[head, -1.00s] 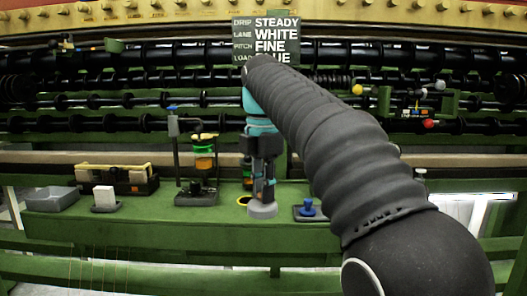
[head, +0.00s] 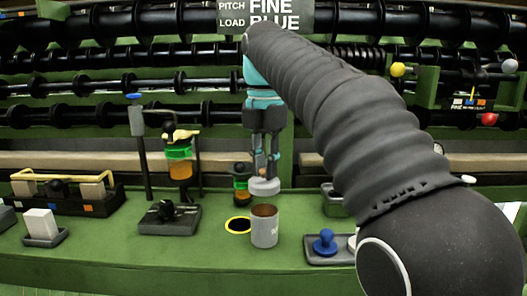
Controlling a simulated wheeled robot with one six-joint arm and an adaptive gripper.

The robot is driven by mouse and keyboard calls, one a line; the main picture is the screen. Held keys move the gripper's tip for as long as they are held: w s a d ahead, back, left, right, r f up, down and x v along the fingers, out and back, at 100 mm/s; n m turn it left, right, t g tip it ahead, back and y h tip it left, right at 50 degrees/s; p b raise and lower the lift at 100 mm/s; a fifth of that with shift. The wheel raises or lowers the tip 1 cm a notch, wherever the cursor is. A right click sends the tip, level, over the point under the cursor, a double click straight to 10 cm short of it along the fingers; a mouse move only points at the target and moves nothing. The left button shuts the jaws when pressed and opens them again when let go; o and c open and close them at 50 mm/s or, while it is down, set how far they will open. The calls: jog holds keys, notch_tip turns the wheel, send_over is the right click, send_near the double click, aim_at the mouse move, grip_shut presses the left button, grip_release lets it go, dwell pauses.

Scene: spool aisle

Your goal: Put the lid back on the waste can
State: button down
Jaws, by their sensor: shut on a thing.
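The waste can (head: 264,229) is a small grey cylinder with a brownish inside, standing upright and open on the green bench. My gripper (head: 264,172) points down above it and is shut on the lid (head: 265,187), a light grey disc with a raised top. The lid hangs roughly level over the can, with a gap between its underside and the can's rim. The far side of the lid is hidden.
A yellow-rimmed dark hole (head: 238,225) lies just left of the can. A tray with a blue knobbed piece (head: 324,242) stands to the right. A stand with a green and amber jar (head: 179,165) is at left. A small jar (head: 241,183) stands behind. The front bench strip is clear.

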jog(key=shift+w+f, duration=0.1)
jog(key=shift+w, duration=0.25)
jog(key=shift+f, duration=0.9)
jog(key=shift+f+b, duration=1.2)
jog(key=shift+f, duration=1)
jog(key=shift+r+p, duration=0.1)
jog(key=shift+p, duration=0.55)
jog(key=shift+f+p, duration=0.2)
jog(key=shift+p, duration=0.25)
dwell(0.4)
jog(key=c, duration=0.5)
grip_release()
